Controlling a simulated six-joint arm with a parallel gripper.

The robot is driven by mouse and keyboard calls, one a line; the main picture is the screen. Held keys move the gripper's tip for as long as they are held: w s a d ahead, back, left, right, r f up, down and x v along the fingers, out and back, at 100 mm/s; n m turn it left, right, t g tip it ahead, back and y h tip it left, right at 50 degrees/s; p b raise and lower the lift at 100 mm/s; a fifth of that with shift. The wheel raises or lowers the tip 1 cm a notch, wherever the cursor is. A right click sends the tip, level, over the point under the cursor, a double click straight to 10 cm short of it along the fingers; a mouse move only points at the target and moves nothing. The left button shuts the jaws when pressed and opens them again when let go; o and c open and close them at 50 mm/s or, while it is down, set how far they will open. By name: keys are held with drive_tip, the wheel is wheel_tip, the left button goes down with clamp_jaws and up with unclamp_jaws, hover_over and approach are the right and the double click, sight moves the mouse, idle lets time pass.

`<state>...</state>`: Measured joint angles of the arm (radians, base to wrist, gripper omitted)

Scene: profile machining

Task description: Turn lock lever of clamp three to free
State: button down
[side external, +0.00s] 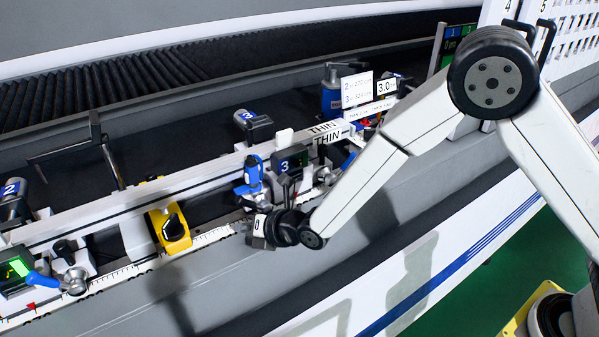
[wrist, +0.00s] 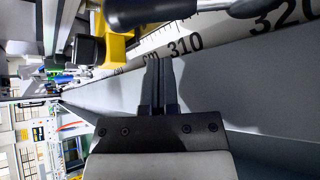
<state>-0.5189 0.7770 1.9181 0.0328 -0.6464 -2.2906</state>
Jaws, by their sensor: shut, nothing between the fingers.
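My gripper (wrist: 158,62) is shut and empty in the wrist view, fingertips near the ruler strip by the 310 mark. In the side view my wrist is low in front of clamp 3; the fingers are hard to make out.
A yellow block (side external: 170,228) sits on the rail left of clamp 3. A clamp marked 2 (side external: 12,190) is at the far left. In the wrist view a dark rounded handle (wrist: 150,12) is just above the fingertips. The grey front face below the ruler is clear.

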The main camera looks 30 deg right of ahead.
sight(250, 201)
drive_tip(key=shift+x, duration=1.4)
drive_tip(key=shift+s+d+r, duration=0.1)
drive_tip(key=shift+d+r, duration=1.3)
drive_tip(key=shift+r, duration=0.1)
